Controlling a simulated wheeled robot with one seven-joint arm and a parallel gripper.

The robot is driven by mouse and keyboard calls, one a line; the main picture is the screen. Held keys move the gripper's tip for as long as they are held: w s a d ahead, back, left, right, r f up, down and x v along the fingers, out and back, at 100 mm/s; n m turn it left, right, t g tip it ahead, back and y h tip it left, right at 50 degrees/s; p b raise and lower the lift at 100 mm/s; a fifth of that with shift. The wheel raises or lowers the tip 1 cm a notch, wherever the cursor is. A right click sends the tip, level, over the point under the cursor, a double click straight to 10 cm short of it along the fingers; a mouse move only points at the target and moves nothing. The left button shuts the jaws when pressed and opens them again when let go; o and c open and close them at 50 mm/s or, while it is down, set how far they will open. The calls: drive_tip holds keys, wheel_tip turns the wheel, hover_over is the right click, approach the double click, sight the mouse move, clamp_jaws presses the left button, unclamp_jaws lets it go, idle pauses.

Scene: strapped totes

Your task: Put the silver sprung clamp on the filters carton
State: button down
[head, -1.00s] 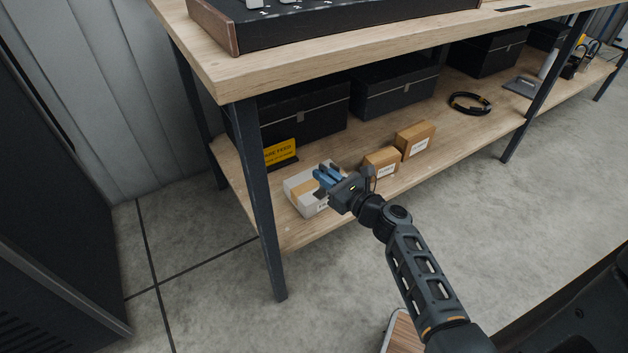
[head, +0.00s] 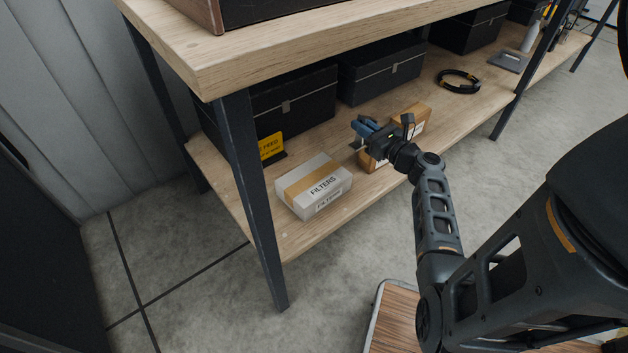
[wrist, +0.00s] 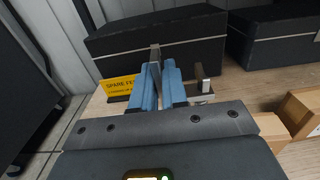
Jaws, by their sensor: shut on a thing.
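The filters carton (head: 322,197), white with a tan band, lies on the lower shelf near its left end in the head view. Its top is bare. My gripper (head: 363,127), with blue fingers, is to the right of and behind the carton in the picture, in front of the small brown boxes. In the wrist view my gripper (wrist: 160,75) is shut on the silver sprung clamp (wrist: 155,55), whose grey metal parts show between and beside the fingers. The fingers hide part of the clamp. It is hard to make out in the head view.
Brown boxes (head: 415,118) stand right of the filters carton. Black boxes (head: 295,103) and a yellow sign (head: 270,146) are behind. A black cable coil (head: 458,82) lies farther right. The tabletop (head: 215,70) overhangs the shelf, and a dark leg (head: 250,190) stands at the left.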

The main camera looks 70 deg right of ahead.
drive_tip(key=shift+w+a+f+b, duration=0.85)
drive_tip(key=shift+w+f+b, duration=0.35)
drive_tip(key=shift+w+f, duration=0.55)
drive_tip(key=shift+w+a+f+b, duration=0.85)
drive_tip(key=shift+w+f+b, duration=0.3)
drive_tip(key=shift+w+f, duration=0.6)
drive_tip(key=shift+w+a+f+b, duration=0.85)
drive_tip(key=shift+w+f+b, duration=0.35)
drive_tip(key=shift+w+f, duration=0.55)
drive_tip(key=shift+s+f, duration=0.1)
drive_tip(key=shift+f, duration=0.05)
drive_tip(key=shift+f, duration=0.2)
drive_tip(key=c, duration=1.2)
unclamp_jaws()
drive_tip(key=shift+o, duration=0.2)
drive_tip(key=shift+r, duration=0.15)
